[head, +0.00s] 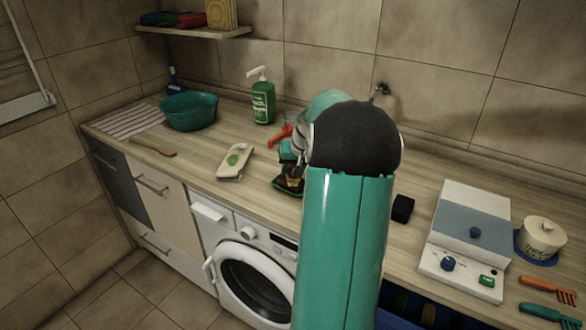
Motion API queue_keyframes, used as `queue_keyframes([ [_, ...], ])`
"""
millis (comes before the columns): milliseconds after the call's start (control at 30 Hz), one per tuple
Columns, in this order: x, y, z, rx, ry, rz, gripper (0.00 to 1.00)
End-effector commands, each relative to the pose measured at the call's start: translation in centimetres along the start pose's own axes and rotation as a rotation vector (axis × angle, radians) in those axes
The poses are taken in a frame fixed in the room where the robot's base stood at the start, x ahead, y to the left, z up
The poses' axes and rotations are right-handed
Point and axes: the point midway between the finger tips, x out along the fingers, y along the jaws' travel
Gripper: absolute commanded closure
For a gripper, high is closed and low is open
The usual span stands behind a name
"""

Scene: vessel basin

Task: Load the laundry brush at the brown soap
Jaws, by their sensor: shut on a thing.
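My arm fills the middle of the head view and hides much of my gripper (290,160), which points down over the counter. The gripper is shut on a small brown thing (291,177), which seems to be the laundry brush. Its bristles cannot be made out. Directly below it is a dark green dish (280,188). A brown patch shows at the dish, but I cannot tell brush from brown soap there, nor whether they touch.
A white dish (229,177) with green soap (237,158) lies to the left. An orange-red object (279,135) and a green pump bottle (263,103) stand behind. A teal basin (188,112), wooden stick (153,147), black block (403,209) and white-blue appliance (468,238) are on the counter.

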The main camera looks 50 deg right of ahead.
Motion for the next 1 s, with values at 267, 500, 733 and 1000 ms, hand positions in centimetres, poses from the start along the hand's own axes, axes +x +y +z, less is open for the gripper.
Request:
queue_keyframes([
  [267,-0.2,-0.1,-0.1,0.0,-0.002,0.0,0.97],
  [500,-1.8,-0.3,-0.7,0.001,-0.001,0.0,1.0],
  [733,-3.3,-0.7,-1.4,0.0,0.001,0.0,1.0],
  [1000,-5.1,-1.0,-2.2,0.001,0.001,0.0,1.0],
])
